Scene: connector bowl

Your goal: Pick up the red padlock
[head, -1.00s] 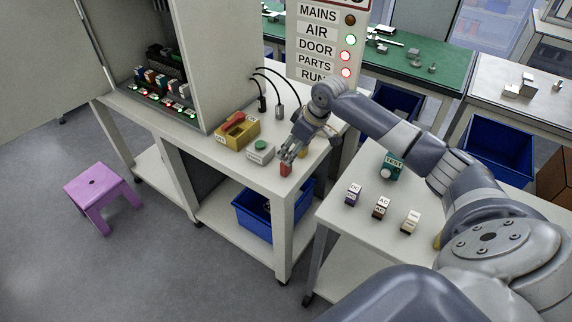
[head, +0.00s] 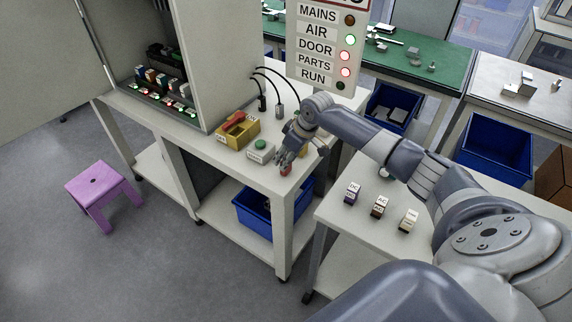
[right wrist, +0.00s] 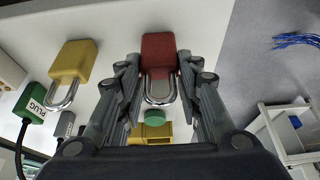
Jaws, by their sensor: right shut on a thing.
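The red padlock (head: 285,170) is near the front right corner of the cabinet's bench, partly hidden by my right gripper (head: 284,160) in the head view. In the right wrist view the red padlock (right wrist: 159,52) shows its body at the top, with its metal shackle between the fingers. My right gripper (right wrist: 158,88) is shut on it. Whether the padlock touches the bench is not clear. My left gripper is not in view.
A yellow padlock (right wrist: 72,62) lies beside the red one, near a green plug (right wrist: 38,100). The bench's front edge is near.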

